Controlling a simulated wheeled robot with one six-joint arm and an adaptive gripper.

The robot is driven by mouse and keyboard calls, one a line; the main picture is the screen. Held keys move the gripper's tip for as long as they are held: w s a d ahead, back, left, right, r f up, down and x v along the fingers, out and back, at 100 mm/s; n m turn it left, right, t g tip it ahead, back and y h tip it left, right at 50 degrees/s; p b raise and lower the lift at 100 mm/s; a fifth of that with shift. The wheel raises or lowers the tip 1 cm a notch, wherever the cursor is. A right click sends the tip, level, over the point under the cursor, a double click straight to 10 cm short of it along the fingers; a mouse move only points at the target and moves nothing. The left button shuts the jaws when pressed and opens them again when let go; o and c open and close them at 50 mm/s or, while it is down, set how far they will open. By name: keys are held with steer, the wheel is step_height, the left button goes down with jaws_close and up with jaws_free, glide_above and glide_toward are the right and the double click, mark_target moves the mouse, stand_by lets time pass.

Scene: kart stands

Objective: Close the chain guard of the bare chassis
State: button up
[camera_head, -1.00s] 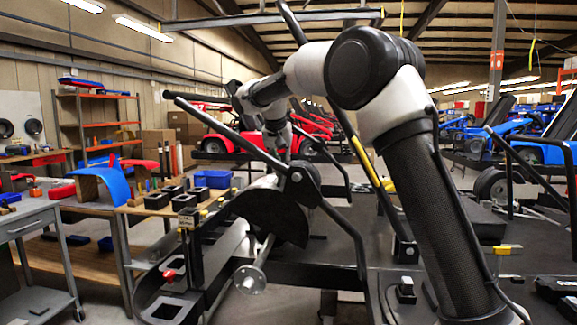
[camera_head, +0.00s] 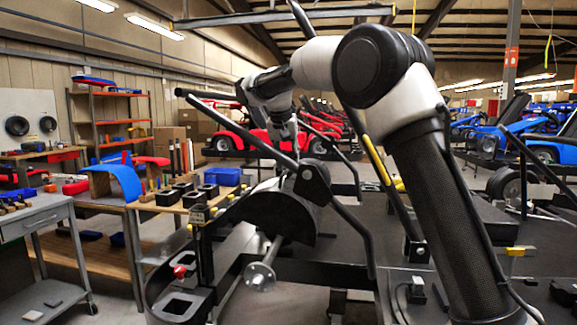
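The bare chassis is a black tube frame (camera_head: 345,240) in the foreground, with a steel axle and hub (camera_head: 259,276) at its lower left. A dark, rounded, plate-like piece (camera_head: 280,217), which looks like the chain guard, sits above the axle under a slanting black tube. I cannot tell how far open it stands. My gripper (camera_head: 287,150) points down just above and behind this piece, close to the round black joint of the tubes. Its fingertips are partly hidden by the tube, so contact and finger opening cannot be made out.
A wooden bench (camera_head: 165,207) with black bins and a blue box (camera_head: 222,176) stands left of the chassis. A grey metal cart (camera_head: 38,225) is at the far left. Red karts (camera_head: 235,141) and blue karts (camera_head: 545,150) stand behind. Black tubes rise close around my arm.

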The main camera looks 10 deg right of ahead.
steer(key=v, duration=1)
steer(key=s+d+f+n+y, duration=0.1)
steer(key=s+d+f+n, duration=0.1)
steer(key=s+d, duration=1.3)
steer(key=s+d+f, duration=0.2)
steer(key=s+f, duration=0.3)
steer(key=s, duration=0.3)
steer(key=s+d+f+n+y, duration=0.1)
steer(key=s+d+f, duration=0.1)
steer(key=s+f, duration=0.4)
steer(key=s+d+f+n, duration=0.1)
steer(key=s+f, duration=0.5)
steer(key=s, duration=0.6)
steer(key=shift+d, duration=0.75)
